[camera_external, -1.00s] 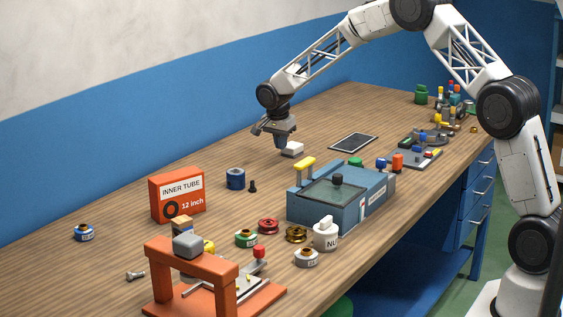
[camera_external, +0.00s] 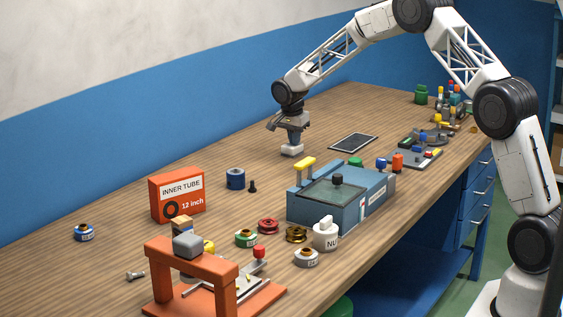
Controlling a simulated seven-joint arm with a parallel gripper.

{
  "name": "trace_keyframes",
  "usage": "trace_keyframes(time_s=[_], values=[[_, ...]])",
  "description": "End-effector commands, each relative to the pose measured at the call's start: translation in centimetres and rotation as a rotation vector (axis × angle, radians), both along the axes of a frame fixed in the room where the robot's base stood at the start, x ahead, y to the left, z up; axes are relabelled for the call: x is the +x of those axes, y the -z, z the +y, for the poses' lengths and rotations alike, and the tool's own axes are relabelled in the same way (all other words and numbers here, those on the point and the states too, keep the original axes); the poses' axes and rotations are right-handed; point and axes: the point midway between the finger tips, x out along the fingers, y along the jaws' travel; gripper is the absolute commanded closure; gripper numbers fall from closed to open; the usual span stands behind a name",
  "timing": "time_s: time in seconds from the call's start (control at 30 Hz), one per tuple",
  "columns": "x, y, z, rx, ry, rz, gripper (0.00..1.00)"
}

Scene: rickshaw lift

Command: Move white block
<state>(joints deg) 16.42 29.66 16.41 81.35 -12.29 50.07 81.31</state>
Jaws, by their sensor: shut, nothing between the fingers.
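The white block (camera_external: 292,150) lies on the wooden bench top, behind the blue-grey box and left of the dark flat panel. My gripper (camera_external: 293,141) points down directly over the block, with its fingertips at or very near the block's top. The fingers are shut with nothing between them. Whether they touch the block cannot be told from this view.
A dark flat panel (camera_external: 354,142) lies to the right of the block. A blue-grey box with a yellow handle (camera_external: 340,200) stands in front. A blue roll (camera_external: 235,179) and an orange inner tube box (camera_external: 177,196) stand to the left. The bench behind the block is clear.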

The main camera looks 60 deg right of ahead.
Motion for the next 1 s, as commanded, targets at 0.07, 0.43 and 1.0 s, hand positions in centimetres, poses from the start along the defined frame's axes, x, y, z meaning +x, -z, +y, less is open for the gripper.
trace_keyframes(time_s=[0.07, 0.43, 1.0], values=[[-0.3, 0.9, 0.1, 0.003, 0.0, 0.01, 1.0], [-0.4, 1.4, 2.2, 0.005, -0.004, 0.017, 1.0], [-0.6, 1.9, 14.2, 0.006, -0.005, 0.024, 1.0]])
